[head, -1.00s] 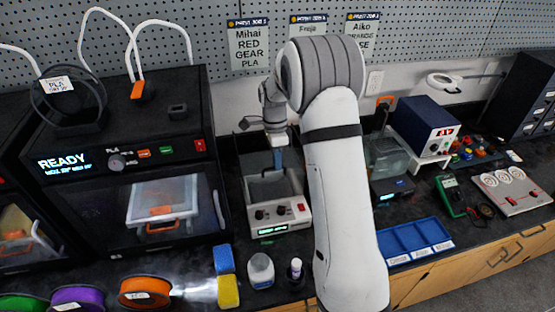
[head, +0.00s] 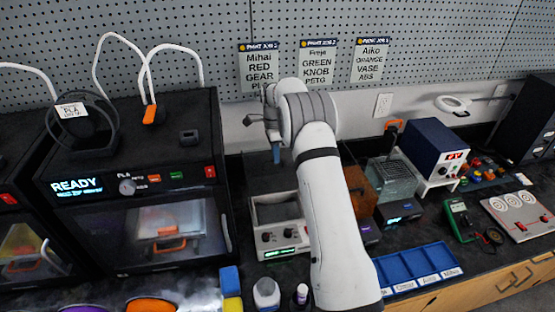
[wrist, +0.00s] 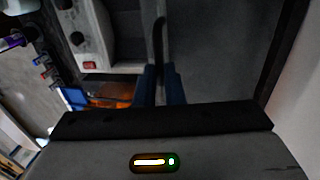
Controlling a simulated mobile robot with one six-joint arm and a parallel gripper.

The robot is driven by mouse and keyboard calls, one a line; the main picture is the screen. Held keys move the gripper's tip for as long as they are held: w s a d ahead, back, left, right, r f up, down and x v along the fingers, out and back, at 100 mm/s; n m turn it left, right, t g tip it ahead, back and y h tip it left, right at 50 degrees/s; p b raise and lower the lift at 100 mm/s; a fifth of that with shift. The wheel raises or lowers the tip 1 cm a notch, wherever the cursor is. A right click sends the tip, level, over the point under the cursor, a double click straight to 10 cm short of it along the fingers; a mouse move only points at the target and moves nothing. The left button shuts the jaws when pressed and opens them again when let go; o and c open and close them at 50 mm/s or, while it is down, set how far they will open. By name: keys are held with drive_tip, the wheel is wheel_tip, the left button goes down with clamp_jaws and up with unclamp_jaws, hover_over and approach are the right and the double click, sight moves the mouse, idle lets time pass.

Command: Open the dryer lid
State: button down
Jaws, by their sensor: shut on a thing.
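The dryer (head: 280,238) is a white-fronted box with knobs, a red switch and a green display, standing mid-bench. Its top shows a grey opening. A dark lid (head: 258,178) stands raised at the back of the box. My gripper (head: 276,153), with blue fingers, is at the lid's upper part, partly behind my arm. In the wrist view the blue fingers (wrist: 160,85) are close together on a thin dark part of the lid (wrist: 215,60), and the dryer's white front with its red switch (wrist: 90,65) is at upper left. The exact contact is hidden.
A black printer (head: 150,180) stands close on the left. On the right are a clear container (head: 390,180), an orange-brown box (head: 360,190), a blue power supply (head: 437,150) and a blue tray (head: 420,265). Bottles (head: 267,293) stand in front. A pegboard wall is behind.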

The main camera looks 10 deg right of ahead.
drive_tip(key=shift+w, duration=0.8)
drive_tip(key=c, duration=1.5)
unclamp_jaws()
drive_tip(key=shift+r, duration=0.1)
drive_tip(key=shift+w+r+b, duration=0.2)
drive_tip(key=shift+w+r, duration=0.05)
drive_tip(key=shift+r, duration=1)
drive_tip(key=shift+w+r+b, duration=0.25)
drive_tip(key=shift+r, duration=1)
drive_tip(key=shift+w+r+b, duration=0.2)
drive_tip(key=shift+w+r, duration=0.05)
drive_tip(key=shift+r, duration=1)
drive_tip(key=shift+r, duration=0.1)
